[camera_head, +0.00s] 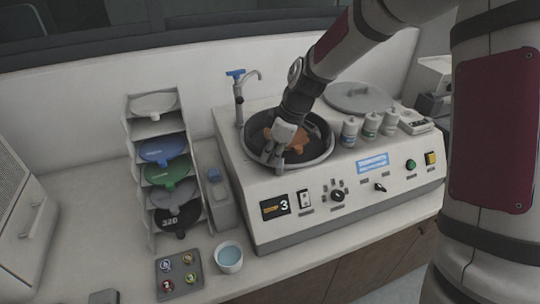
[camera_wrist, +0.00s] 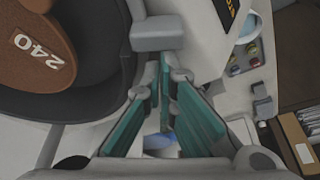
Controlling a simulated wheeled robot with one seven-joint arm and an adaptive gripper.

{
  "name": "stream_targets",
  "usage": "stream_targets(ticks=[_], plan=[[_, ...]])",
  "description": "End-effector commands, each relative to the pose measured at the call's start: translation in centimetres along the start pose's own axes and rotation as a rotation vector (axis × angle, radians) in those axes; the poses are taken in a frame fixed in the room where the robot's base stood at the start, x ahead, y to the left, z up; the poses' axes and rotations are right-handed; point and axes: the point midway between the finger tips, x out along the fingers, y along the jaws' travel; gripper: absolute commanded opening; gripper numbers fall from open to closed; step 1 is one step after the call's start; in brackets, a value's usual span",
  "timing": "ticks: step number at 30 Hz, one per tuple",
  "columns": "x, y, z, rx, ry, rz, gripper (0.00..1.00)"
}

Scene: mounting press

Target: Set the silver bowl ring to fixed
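The silver bowl ring (camera_head: 322,161) runs around the dark bowl set into the top of the white machine. An orange-brown disc (camera_head: 274,134) lies in the bowl; in the wrist view (camera_wrist: 38,50) it shows the number 240. My gripper (camera_head: 279,153) points down at the front left part of the ring and covers some of it. In the wrist view, its teal-padded fingers (camera_wrist: 166,75) come close together at the tips, beside a grey tab (camera_wrist: 158,33) at the bowl's edge. Whether they touch or grip the tab is unclear.
The front panel has a display reading 3 (camera_head: 276,206), knobs and buttons. A tap (camera_head: 239,95) stands behind the bowl. Three bottles (camera_head: 369,124) stand to its right. A rack of coloured discs (camera_head: 165,165), a cup (camera_head: 229,257) and a small tray (camera_head: 179,275) are at left.

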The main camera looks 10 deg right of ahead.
Motion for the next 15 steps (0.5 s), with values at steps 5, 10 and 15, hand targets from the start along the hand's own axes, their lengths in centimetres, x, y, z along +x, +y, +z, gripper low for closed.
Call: stream_targets(ticks=[5,10,15], plan=[[0.7,0.2,-1.3,-0.001,-0.001,0.000,0.00],[-0.2,0.6,-2.9,0.004,0.001,0.008,0.00],[-4.1,0.5,-2.9,0.004,0.002,0.008,0.00]])
